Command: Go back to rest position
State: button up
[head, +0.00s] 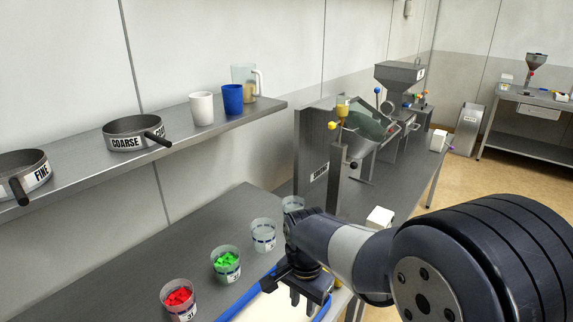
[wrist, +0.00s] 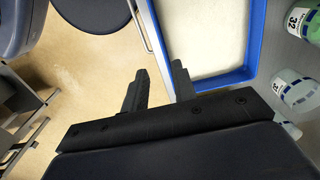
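My gripper (wrist: 157,82) shows in the wrist view with its two black fingers apart and nothing between them. In the head view my gripper (head: 308,297) hangs low at the bottom centre, by the table's front edge. A blue-rimmed tray with a pale inside (wrist: 258,40) lies just beyond the fingers in the wrist view. The tray's blue rim (head: 238,303) also shows at the bottom of the head view, partly hidden by my arm.
Cups with red pieces (head: 179,298) and green pieces (head: 226,263) stand on the table, with clear cups (head: 263,234) behind. A shelf above holds sieves (head: 135,132), a white cup (head: 201,108), a blue cup (head: 233,99) and a jug (head: 243,80). Machines (head: 399,80) stand beyond my arm.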

jog(key=a, duration=0.5)
jog(key=shift+b, duration=0.35)
dwell(1.0)
